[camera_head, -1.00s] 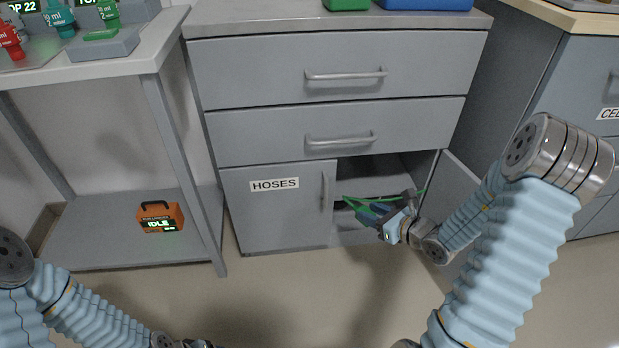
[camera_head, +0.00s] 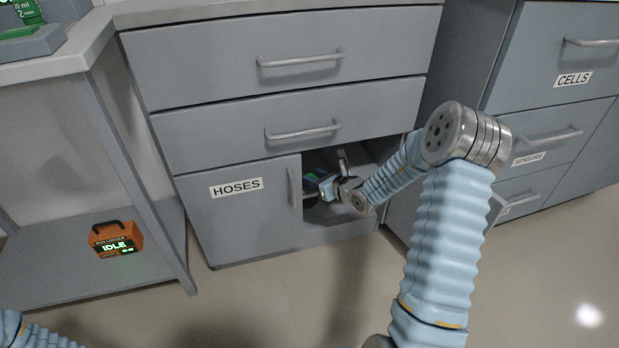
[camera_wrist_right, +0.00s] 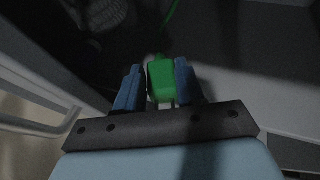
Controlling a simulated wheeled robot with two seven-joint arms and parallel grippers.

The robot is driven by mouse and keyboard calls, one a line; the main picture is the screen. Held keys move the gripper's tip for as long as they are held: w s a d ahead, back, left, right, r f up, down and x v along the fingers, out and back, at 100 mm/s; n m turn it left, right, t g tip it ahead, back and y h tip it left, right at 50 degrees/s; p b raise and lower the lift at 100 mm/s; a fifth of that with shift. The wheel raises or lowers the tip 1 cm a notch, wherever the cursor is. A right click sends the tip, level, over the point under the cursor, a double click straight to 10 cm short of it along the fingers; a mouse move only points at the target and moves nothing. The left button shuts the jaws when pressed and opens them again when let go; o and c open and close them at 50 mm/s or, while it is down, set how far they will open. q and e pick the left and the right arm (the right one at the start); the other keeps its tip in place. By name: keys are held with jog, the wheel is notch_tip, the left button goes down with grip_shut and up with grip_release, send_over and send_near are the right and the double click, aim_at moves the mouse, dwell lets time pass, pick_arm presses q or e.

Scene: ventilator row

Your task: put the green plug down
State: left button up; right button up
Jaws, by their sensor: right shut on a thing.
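The green plug (camera_wrist_right: 161,80) is between the two blue fingers of my right gripper (camera_wrist_right: 160,86) in the right wrist view. The fingers are shut on it. A green cord (camera_wrist_right: 171,14) runs up from near the plug to the top of that view. In the head view my right gripper (camera_head: 322,186) reaches into the open compartment (camera_head: 345,215) of the cabinet marked HOSES. The plug shows there only as a small green patch. Whether the plug touches the compartment floor cannot be told. My left gripper is outside the head view.
The closed cabinet door (camera_head: 240,215) with its upright handle stands left of the opening. Two shut drawers (camera_head: 290,70) are above it. An orange IDLE box (camera_head: 115,241) sits on a low shelf at left. The floor (camera_head: 300,310) in front is clear.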

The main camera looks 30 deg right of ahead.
jog(key=w, duration=0.3)
jog(key=shift+w+a, duration=0.15)
jog(key=shift+a, duration=0.2)
jog(key=shift+f+b, duration=0.35)
jog(key=shift+f, duration=0.4)
jog(key=shift+f, duration=0.1)
jog(key=shift+f, duration=0.15)
jog(key=o, duration=1.2)
jog(key=shift+s+d, duration=0.1)
jog(key=shift+s, duration=0.1)
jog(key=shift+c, duration=0.2)
